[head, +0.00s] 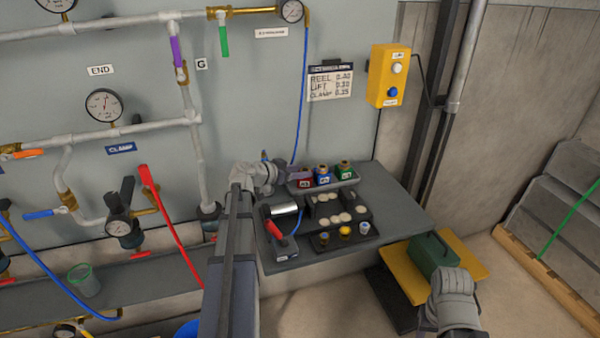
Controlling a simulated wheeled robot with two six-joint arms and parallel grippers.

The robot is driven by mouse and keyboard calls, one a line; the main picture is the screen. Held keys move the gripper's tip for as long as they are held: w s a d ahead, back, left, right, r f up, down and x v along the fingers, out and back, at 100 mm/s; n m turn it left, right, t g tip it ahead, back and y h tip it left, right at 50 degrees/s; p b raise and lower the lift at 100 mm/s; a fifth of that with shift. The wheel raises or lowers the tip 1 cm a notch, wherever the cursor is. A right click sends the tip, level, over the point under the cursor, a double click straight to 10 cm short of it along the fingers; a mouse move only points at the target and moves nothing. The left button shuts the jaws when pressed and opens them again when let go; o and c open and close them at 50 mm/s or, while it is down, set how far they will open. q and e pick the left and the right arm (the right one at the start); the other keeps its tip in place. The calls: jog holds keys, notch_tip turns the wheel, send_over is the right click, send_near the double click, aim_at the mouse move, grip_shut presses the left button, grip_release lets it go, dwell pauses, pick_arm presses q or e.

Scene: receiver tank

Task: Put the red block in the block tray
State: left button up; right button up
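The red block (305,183) has a brass top and sits at the left end of a row on the back of the grey bench. A blue block (323,179) and a green block (345,173) stand to its right, on a light grey tray (330,186) that I take as the block tray. My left gripper (292,174) is right beside the red block, its fingers touching or nearly touching it. Whether they are closed on it is too small to tell. My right gripper (452,303) is low at the right, away from the blocks; its fingertips are not clear.
On the bench (395,225), dark holders carry several pale discs (333,219) and small fittings (345,231). A red-handled tool (274,229) and a silver cylinder (284,209) lie at left. A green case (433,254) sits on a yellow-topped stand (470,262). Pipes and gauges line the wall.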

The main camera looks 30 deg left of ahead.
pick_arm(q)
jog(key=o, duration=0.3)
jog(key=shift+o, duration=0.2)
jog(key=shift+r, duration=0.25)
jog(key=p+v, duration=0.5)
jog(key=v, duration=0.7)
jog(key=shift+f, duration=0.1)
